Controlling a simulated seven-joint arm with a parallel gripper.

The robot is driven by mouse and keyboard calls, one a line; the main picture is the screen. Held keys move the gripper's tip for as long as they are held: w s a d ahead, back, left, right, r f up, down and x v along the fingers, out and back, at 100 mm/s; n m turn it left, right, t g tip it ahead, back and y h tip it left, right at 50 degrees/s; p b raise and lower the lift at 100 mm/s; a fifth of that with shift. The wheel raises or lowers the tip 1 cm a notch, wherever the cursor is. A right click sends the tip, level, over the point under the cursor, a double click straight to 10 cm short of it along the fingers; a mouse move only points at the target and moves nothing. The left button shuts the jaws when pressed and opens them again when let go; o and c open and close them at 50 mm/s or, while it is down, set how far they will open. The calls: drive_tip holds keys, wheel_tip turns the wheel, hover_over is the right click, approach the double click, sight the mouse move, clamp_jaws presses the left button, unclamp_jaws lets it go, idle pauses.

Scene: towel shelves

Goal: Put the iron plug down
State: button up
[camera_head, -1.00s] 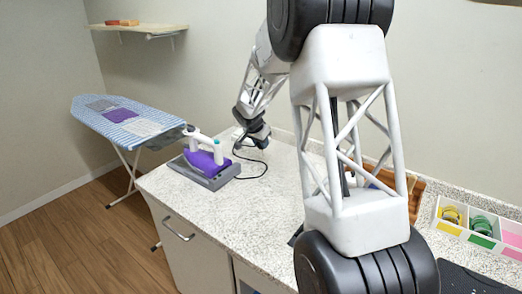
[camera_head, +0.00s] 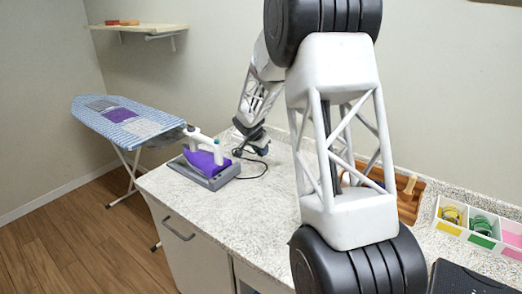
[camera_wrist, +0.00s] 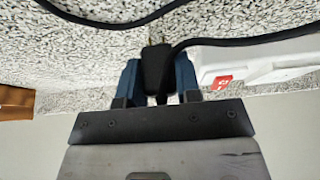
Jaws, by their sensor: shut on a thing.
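A purple and white iron (camera_head: 203,158) rests on a grey base (camera_head: 212,181) near the counter's left end. A dark cord (camera_head: 254,177) runs from it across the speckled counter (camera_head: 240,215) toward my gripper. My gripper (camera_head: 264,151) is low over the counter, just right of the iron, beside the back wall. In the wrist view, my gripper's blue fingers (camera_wrist: 157,76) are shut on the black iron plug (camera_wrist: 156,68), and its cord (camera_wrist: 225,41) leads off to the right. I cannot tell whether the plug touches the counter.
A white item with a red mark (camera_wrist: 250,62) lies close to the right finger in the wrist view. A striped ironing board (camera_head: 125,118) stands left of the counter. A wooden crate (camera_head: 408,195) and a divided box (camera_head: 478,228) are at the right. The front counter is clear.

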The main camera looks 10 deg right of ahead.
drive_tip(key=shift+f, duration=0.45)
drive_tip(key=o, duration=0.9)
drive_tip(key=shift+r, duration=0.7)
drive_tip(key=shift+v, duration=5.8)
drive_tip(key=shift+a, duration=0.1)
drive_tip(key=shift+s, duration=0.1)
